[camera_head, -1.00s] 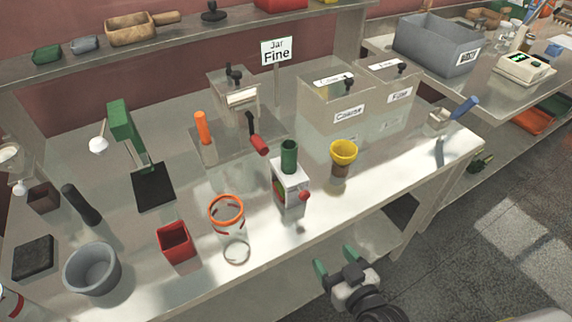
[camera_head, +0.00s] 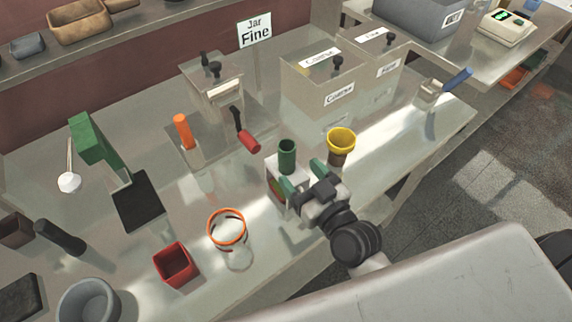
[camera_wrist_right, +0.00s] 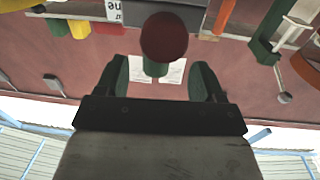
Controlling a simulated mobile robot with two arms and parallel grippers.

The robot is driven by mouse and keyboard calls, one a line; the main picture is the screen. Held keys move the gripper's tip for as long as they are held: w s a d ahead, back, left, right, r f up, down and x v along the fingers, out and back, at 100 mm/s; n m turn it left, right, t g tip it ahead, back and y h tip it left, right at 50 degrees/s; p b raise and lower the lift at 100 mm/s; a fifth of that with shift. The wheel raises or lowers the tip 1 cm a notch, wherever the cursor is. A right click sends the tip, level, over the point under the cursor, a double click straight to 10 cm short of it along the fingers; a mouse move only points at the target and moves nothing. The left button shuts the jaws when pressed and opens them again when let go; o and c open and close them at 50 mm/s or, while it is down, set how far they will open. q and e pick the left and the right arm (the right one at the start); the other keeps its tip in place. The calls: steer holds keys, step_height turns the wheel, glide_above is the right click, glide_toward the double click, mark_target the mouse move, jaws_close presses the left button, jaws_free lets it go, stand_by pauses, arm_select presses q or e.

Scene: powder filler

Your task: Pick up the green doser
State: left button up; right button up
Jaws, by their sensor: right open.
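I cannot tell if the fingers touch the body. My left gripper is in no view.
A yellow-rimmed cup (camera_head: 341,143) stands just right of the doser. An orange-rimmed clear jar (camera_head: 227,229) and a red square cup (camera_head: 174,264) stand to the left.

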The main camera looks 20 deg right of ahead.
mark_target(292, 161)
steer(key=shift+w+a, duration=0.1)
steer(key=shift+w, duration=0.3)
steer(key=p+x, duration=0.1)
steer(key=x, duration=0.1)
steer(key=p+x, duration=0.1)
steer(key=x, duration=0.1)
steer(key=shift+w+r, duration=0.25)
steer(key=shift+w+f, duration=0.1)
steer(key=shift+w, duration=0.3)
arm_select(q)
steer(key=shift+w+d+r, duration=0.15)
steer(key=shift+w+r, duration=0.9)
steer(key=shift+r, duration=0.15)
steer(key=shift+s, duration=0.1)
arm_select(e)
steer(key=shift+s, duration=0.1)
steer(key=c, duration=1.2)
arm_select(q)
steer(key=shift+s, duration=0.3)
arm_select(e)
jaws_close()
